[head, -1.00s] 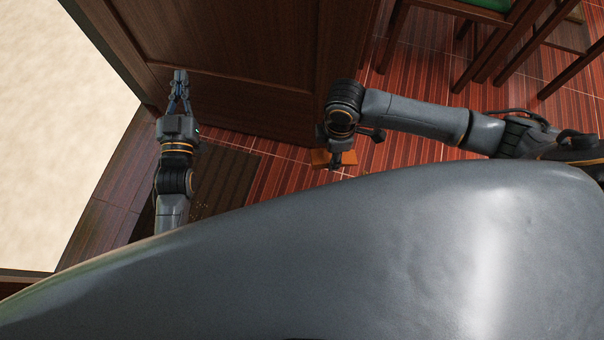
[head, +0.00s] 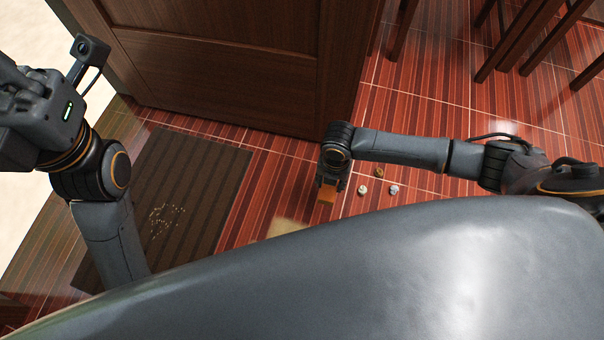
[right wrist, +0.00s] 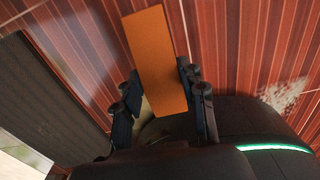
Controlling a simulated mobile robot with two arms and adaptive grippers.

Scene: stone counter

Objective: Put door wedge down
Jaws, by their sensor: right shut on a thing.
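The orange door wedge (right wrist: 157,58) is between the fingers of my right gripper (right wrist: 160,90) in the right wrist view, with the red striped floor behind it. In the head view the wedge (head: 327,194) shows just below my right gripper (head: 329,182), low near the floor; I cannot tell whether it touches. My right gripper is shut on it. My left arm is at the left of the head view, and its gripper's fingertips are out of the picture. The brown wooden door (head: 230,70) stands behind the right gripper.
A dark striped mat (head: 205,165) with pale crumbs lies on the floor at left. Several small crumpled bits (head: 364,189) lie right of the right gripper. A pale flat patch (head: 287,227) shows beside my body. Wooden chair legs (head: 510,45) stand at upper right.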

